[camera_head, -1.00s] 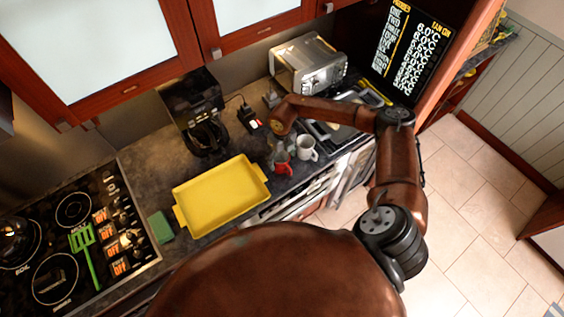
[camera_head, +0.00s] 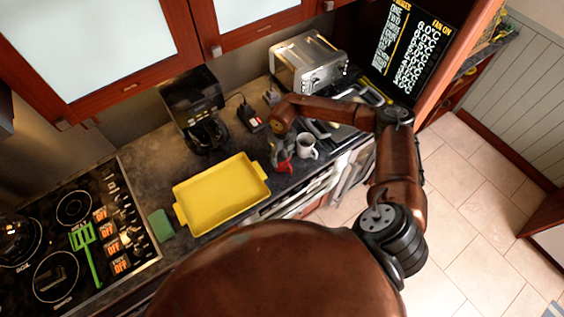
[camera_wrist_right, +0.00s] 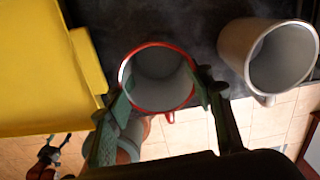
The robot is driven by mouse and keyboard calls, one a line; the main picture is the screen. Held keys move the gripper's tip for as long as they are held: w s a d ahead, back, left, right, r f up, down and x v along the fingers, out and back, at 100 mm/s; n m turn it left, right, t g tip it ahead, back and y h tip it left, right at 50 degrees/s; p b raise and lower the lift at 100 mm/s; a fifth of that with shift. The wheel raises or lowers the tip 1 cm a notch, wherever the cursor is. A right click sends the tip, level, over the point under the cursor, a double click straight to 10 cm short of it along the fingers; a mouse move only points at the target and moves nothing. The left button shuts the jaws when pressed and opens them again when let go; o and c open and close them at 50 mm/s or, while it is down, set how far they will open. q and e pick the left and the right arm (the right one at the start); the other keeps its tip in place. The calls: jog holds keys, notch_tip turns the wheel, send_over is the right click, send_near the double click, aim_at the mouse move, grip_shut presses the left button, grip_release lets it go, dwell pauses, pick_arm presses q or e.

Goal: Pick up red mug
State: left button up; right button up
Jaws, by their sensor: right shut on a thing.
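The red mug (camera_head: 284,165) stands on the dark counter to the right of the yellow tray in the head view. In the right wrist view the red mug (camera_wrist_right: 159,78) shows its red rim and pale inside from above. My right gripper (camera_head: 279,154) reaches down over it from the right arm. In the right wrist view the fingers of my right gripper (camera_wrist_right: 158,98) sit on both sides of the mug, shut on it. The mug's lower body is hidden.
A white mug (camera_head: 307,146) stands close to the right of the red mug; it also shows in the wrist view (camera_wrist_right: 240,55). The yellow tray (camera_head: 262,167) lies just to the left.

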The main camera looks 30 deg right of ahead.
jog(key=shift+r, duration=0.1)
jog(key=shift+c, duration=0.9)
jog(key=shift+r, duration=0.1)
